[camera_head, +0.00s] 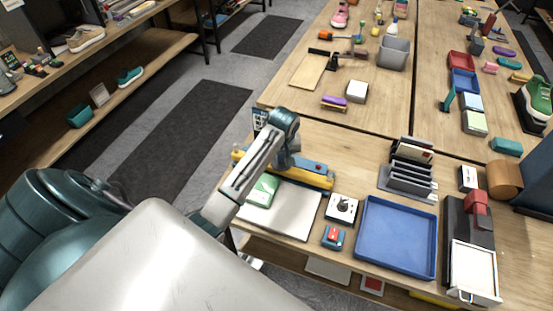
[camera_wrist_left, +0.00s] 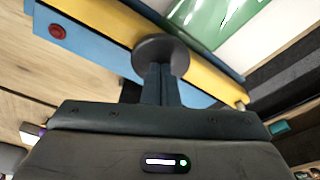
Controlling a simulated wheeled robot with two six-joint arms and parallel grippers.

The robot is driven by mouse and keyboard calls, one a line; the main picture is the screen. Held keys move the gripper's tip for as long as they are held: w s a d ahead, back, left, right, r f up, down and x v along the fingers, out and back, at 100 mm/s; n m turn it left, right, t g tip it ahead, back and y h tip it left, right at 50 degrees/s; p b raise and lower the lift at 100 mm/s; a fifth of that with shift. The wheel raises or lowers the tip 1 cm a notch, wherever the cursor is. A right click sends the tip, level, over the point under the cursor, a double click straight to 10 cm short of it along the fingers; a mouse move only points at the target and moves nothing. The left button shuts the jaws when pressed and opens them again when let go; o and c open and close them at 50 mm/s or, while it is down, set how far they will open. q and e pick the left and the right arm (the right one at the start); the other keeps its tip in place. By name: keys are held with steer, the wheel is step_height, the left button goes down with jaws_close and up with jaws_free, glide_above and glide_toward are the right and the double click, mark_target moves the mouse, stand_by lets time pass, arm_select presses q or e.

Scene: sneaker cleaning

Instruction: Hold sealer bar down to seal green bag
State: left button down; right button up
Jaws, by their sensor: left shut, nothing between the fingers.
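The sealer (camera_head: 312,176) has a blue body and a long yellow bar, and lies along the back of a white board (camera_head: 290,213). The green bag (camera_head: 263,190) lies on the board in front of the sealer, partly behind my left arm. In the left wrist view the glossy green bag (camera_wrist_left: 212,18) lies against the far side of the yellow bar (camera_wrist_left: 205,68). My left gripper (camera_head: 284,161) is shut and empty at the sealer's middle. In the wrist view its fingers (camera_wrist_left: 159,72) meet a dark round piece over the bar; contact is unclear. My right gripper is not in view.
A blue tray (camera_head: 397,238) lies right of the board, with a small white-topped box (camera_head: 342,208) and a blue-red item (camera_head: 333,237) between. A dark rack (camera_head: 408,178) stands behind the tray. The wooden table behind the sealer is mostly clear.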

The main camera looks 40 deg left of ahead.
arm_select(q)
steer(key=shift+f, duration=0.3)
steer(key=shift+s+p, duration=0.1)
steer(key=shift+p, duration=0.35)
stand_by(0.7)
steer(key=shift+s+d+f, duration=0.1)
steer(key=shift+f, duration=0.05)
stand_by(0.7)
steer(key=shift+r+p, duration=0.35)
steer(key=shift+r, duration=0.85)
step_height(320, 180, up, 6)
steer(key=shift+w, duration=0.2)
